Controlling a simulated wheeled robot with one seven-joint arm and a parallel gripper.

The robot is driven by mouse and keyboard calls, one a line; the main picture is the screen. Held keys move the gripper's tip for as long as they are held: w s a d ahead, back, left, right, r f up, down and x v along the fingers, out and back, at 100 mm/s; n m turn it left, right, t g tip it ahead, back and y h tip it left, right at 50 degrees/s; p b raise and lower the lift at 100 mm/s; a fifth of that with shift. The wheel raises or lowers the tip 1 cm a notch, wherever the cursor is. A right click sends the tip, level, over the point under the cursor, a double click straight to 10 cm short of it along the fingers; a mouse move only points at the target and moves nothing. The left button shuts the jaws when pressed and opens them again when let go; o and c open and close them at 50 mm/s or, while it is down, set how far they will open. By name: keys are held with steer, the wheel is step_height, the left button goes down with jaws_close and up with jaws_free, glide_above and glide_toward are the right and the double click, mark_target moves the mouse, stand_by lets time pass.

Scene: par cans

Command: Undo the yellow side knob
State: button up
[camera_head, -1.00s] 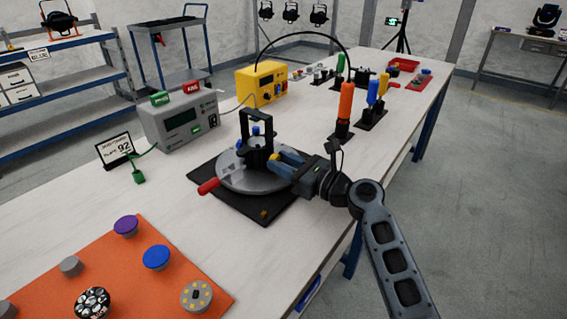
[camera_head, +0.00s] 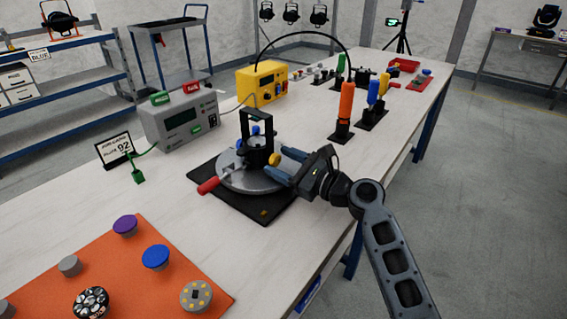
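The yellow side knob (camera_head: 274,159) shows on the right side of a black par can fixture (camera_head: 257,153). The fixture stands upright in its dark yoke on a round grey turntable (camera_head: 235,181). My gripper (camera_head: 279,162) is at the right of the fixture with its two blue fingers spread. One fingertip is behind the knob and one in front of it. The knob shows between the fingertips, with a gap visible around it. I cannot tell how far the knob is unscrewed.
The turntable has a red handle (camera_head: 208,185) and sits on a black mat (camera_head: 262,213). A grey tester box (camera_head: 181,121) and yellow box (camera_head: 262,83) stand behind. An orange-handled tool (camera_head: 346,101) stands upright to the right. An orange mat (camera_head: 140,270) with discs lies at front left.

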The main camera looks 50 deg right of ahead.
steer(key=shift+s+d, duration=0.15)
steer(key=shift+s, duration=3.75)
